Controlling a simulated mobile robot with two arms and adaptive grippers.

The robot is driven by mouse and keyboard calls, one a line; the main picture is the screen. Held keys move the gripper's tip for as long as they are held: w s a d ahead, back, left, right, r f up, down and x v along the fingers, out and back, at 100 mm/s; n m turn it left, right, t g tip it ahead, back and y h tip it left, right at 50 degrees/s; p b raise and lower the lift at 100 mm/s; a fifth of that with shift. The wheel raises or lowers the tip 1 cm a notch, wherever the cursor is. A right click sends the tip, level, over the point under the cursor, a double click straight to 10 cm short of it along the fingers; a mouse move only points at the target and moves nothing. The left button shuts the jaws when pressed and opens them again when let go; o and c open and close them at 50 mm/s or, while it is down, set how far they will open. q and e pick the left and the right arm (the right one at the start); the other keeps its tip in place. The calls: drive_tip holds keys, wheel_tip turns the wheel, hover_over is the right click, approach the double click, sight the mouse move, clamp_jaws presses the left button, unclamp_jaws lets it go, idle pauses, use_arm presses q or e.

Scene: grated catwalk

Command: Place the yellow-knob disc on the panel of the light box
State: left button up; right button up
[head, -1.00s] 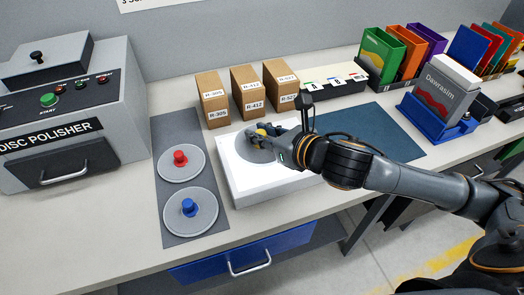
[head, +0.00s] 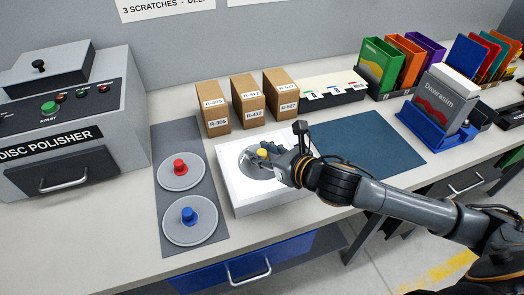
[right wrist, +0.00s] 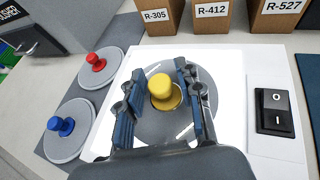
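The yellow-knob disc (head: 250,171) is grey and lies flat on the white panel of the light box (head: 235,197). Its yellow knob (head: 262,153) points up. In the right wrist view the disc (right wrist: 160,130) sits on the panel, left of the black rocker switch (right wrist: 276,110). My right gripper (head: 268,151) is low over the disc. In the right wrist view its two fingers (right wrist: 162,88) stand apart on either side of the yellow knob (right wrist: 162,90), with small gaps visible. My left gripper is not in view.
Discs with a red knob (head: 180,166) and a blue knob (head: 189,215) lie on a grey mat (head: 170,133) left of the light box. Several brown boxes (head: 248,101) stand behind it. A disc polisher (head: 62,130) is at left. A blue mat (head: 365,145) at right is clear.

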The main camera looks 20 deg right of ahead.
sight(265, 153)
drive_tip(key=shift+r, duration=0.1)
drive_tip(key=v, duration=0.5)
drive_tip(key=shift+s+d+b, duration=0.1)
drive_tip(key=shift+d+b, duration=0.05)
drive_tip(key=shift+b, duration=0.15)
drive_tip(key=p+v, duration=0.4)
drive_tip(key=v, duration=0.1)
drive_tip(key=shift+s+r, duration=0.2)
drive_tip(key=shift+r, duration=0.1)
drive_tip(key=shift+s+d+p, duration=0.3)
drive_tip(key=shift+s+p, duration=0.3)
drive_tip(key=shift+p, duration=0.15)
